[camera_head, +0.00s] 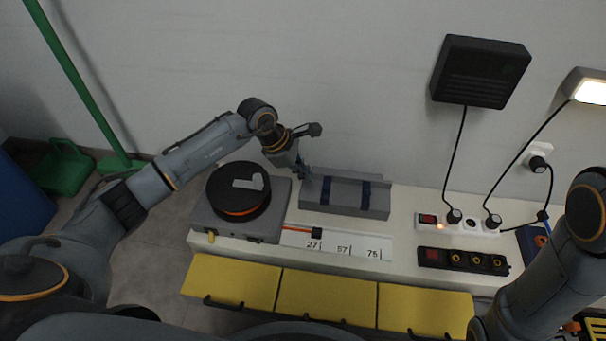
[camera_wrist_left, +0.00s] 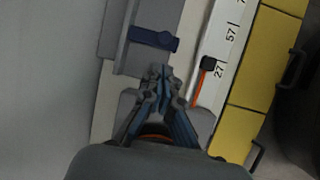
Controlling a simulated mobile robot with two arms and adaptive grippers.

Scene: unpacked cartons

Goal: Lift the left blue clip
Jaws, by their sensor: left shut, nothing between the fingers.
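The left blue clip (camera_head: 326,190) is a dark blue strap across the grey tray (camera_head: 345,206). A second blue clip (camera_head: 366,195) lies to its right on the same tray. My left gripper (camera_head: 306,173) is at the tray's left end, just left of the left clip, shut and empty. In the left wrist view a blue clip (camera_wrist_left: 153,39) lies just beyond the shut fingertips (camera_wrist_left: 162,72), with a small gap visible in the picture. Whether the fingers touch the tray cannot be told. My right arm shows at the right; its gripper is out of view.
A grey box with a black round spool (camera_head: 238,192) stands left of the tray. A numbered scale strip (camera_head: 340,245) with a black and orange slider lies in front. Power strips (camera_head: 463,261) and cables are on the right. Yellow drawers (camera_head: 325,295) line the front.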

